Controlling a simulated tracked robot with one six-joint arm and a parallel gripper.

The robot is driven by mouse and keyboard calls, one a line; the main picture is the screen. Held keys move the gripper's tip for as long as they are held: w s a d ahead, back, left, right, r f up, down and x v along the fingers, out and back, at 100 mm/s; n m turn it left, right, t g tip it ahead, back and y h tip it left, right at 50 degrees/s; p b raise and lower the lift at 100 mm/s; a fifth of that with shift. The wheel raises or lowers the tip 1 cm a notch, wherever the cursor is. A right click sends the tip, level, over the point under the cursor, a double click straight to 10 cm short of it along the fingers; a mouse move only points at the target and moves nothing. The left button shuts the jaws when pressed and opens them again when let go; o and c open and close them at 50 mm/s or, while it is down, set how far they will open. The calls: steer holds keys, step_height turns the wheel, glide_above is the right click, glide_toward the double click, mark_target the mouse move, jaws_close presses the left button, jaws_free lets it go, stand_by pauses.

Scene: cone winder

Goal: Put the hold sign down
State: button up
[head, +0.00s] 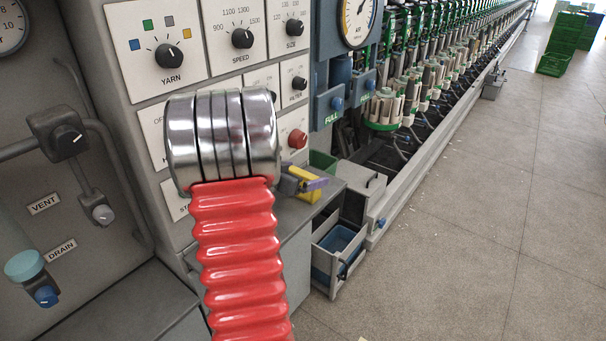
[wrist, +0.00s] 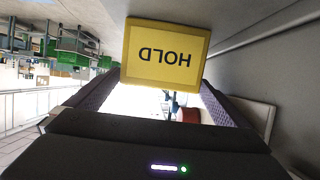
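The hold sign (wrist: 163,52) is a yellow plate with black lettering, upside down in the wrist view. It sits between the two fingertips of my gripper (wrist: 163,82), which appear to press on its side edges. In the head view my gripper (head: 307,183) shows as a purple finger beside the control panel, partly hidden behind my red arm sleeve. Yellow parts of the sign (head: 308,196) show around that finger, above the grey ledge (head: 290,221). I cannot tell whether the sign touches the ledge.
The control panel (head: 218,68) with knobs stands close behind my arm. A red knob (head: 297,139) is near the gripper. An open drawer (head: 336,246) juts out below right. The winder's row of spindles runs to the back. The floor (head: 480,210) at right is clear.

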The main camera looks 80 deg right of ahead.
steer(key=shift+r, duration=0.15)
steer(key=v, duration=1.2)
stand_by(1.0)
